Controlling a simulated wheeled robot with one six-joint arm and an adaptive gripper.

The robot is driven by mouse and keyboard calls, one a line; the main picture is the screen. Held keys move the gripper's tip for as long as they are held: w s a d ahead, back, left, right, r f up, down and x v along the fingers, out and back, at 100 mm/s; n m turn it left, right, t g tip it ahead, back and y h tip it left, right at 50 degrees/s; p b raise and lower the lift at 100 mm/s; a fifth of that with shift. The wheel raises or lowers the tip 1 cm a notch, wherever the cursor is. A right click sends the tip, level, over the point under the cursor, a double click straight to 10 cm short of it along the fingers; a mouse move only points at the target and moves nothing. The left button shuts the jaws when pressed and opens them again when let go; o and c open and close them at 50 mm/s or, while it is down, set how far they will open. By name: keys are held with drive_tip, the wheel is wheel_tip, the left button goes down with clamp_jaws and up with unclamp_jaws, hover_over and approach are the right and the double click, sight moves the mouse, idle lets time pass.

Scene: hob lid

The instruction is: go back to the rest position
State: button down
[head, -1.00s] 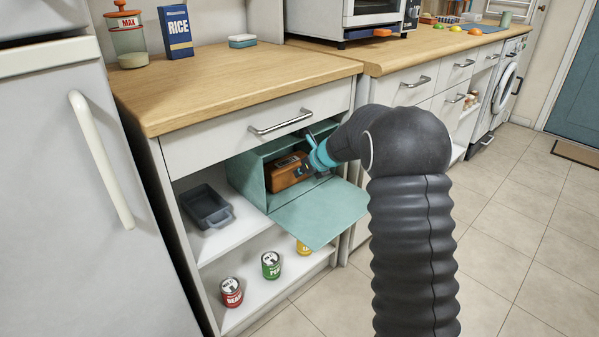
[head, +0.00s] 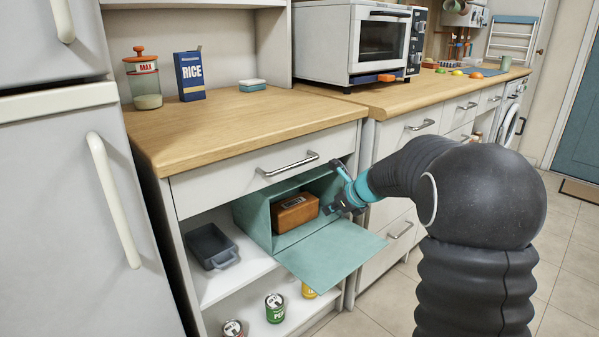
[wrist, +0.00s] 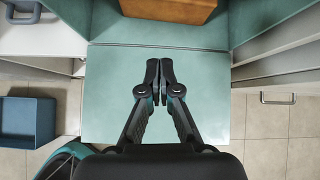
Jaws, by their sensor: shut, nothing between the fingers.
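My gripper (head: 342,208) is at the mouth of a teal box on the cabinet's upper shelf. It is shut and empty; the wrist view shows its two fingertips (wrist: 158,80) together above the lowered teal flap (wrist: 105,85). A brown box (head: 295,211) with a dark label sits inside the teal box (head: 256,219), apart from my fingers. Its near edge also shows at the top of the wrist view (wrist: 168,8). The flap (head: 335,250) hangs open toward the front. My arm covers part of the cabinet to the right.
A grey-blue dish (head: 212,246) stands left of the teal box. Several cans, among them a green one (head: 275,307), stand on the lower shelf. A drawer handle (head: 288,163) juts out above the teal box. The wooden counter (head: 235,130) is above; floor is open at right.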

drive_tip(key=s+f+n, duration=0.1)
drive_tip(key=s+n, duration=0.1)
drive_tip(key=s+f+n+g, duration=0.1)
drive_tip(key=s+f+n, duration=0.1)
drive_tip(key=n, duration=0.1)
drive_tip(key=s+f+n+g, duration=0.1)
drive_tip(key=n, duration=0.1)
drive_tip(key=shift+s+f+n, duration=0.2)
drive_tip(key=shift+s+n, duration=0.2)
drive_tip(key=s+n, duration=0.2)
drive_tip(key=s, duration=0.1)
drive_tip(key=s+n+g+h, duration=0.1)
drive_tip(key=s+n, duration=0.2)
drive_tip(key=s, duration=0.1)
drive_tip(key=shift+a+r+n+g, duration=0.15)
drive_tip(key=shift+n+g, duration=0.15)
drive_tip(key=s+r+n+h, duration=0.1)
drive_tip(key=s+r+n, duration=0.2)
drive_tip(key=s, duration=0.6)
drive_tip(key=s+r+n+t+h, duration=0.1)
drive_tip(key=s+r+n, duration=0.2)
drive_tip(key=s+n, duration=0.3)
drive_tip(key=s+r+n+h, duration=0.2)
drive_tip(key=s+n, duration=0.3)
drive_tip(key=s, duration=0.8)
drive_tip(key=shift+d+r+t, duration=0.4)
drive_tip(key=shift+r, duration=0.05)
drive_tip(key=shift+s, duration=0.1)
